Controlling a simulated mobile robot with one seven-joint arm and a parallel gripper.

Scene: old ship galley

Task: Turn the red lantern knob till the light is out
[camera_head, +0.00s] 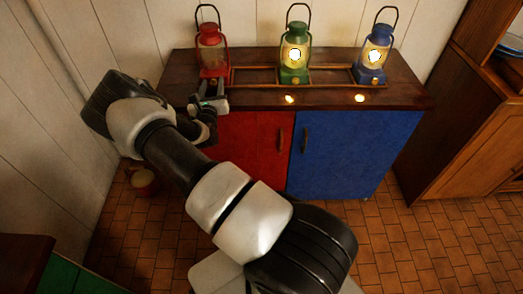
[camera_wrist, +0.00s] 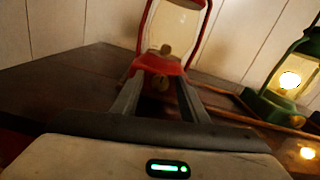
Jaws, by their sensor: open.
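The red lantern (camera_head: 210,58) stands upright at the left end of the dark wooden counter top. Its glass shows no bright flame, unlike the other two lanterns. In the wrist view, the red lantern (camera_wrist: 172,64) is straight ahead, with its top cut off. A small brass knob (camera_wrist: 162,84) shows low on the front of its base. My gripper (camera_wrist: 160,88) is open, with one finger on each side of the knob in the picture. I cannot tell whether either finger touches it. In the head view, my gripper (camera_head: 212,102) is at the counter's front edge, just before the lantern.
A green lantern (camera_head: 294,55) and a blue lantern (camera_head: 374,54) stand lit to the right on the same counter (camera_head: 410,93). A low wooden rail frame (camera_head: 330,68) runs between the lanterns. A wooden cabinet (camera_head: 455,130) stands at the right. A pot (camera_head: 143,182) is on the tiled floor.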

